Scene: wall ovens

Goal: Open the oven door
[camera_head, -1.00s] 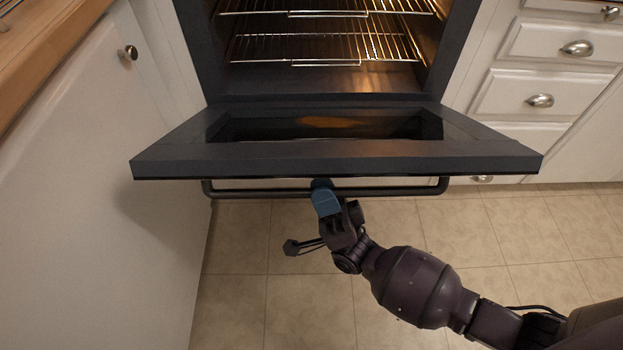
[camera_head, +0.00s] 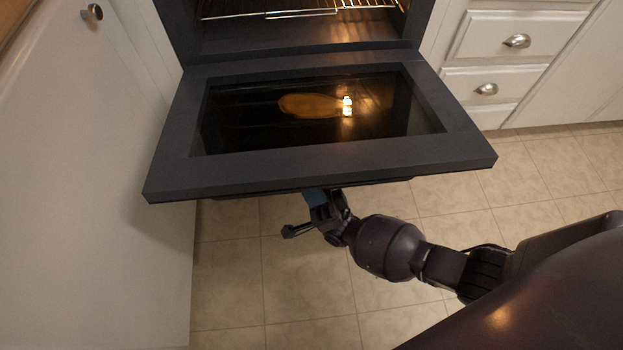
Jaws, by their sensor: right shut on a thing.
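The dark oven door (camera_head: 320,178) is folded far down, close to level, with its inner glass facing up. The oven cavity (camera_head: 300,30) stands open above it, with a wire rack showing. My right gripper (camera_head: 316,197) is under the door's front edge, shut on the door handle. The handle is mostly hidden beneath the door. My left gripper is not in view.
A white cabinet panel (camera_head: 90,190) with a round knob stands close on the left. White drawers (camera_head: 505,90) with cup pulls are at the upper right. The tiled floor (camera_head: 310,285) in front is clear.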

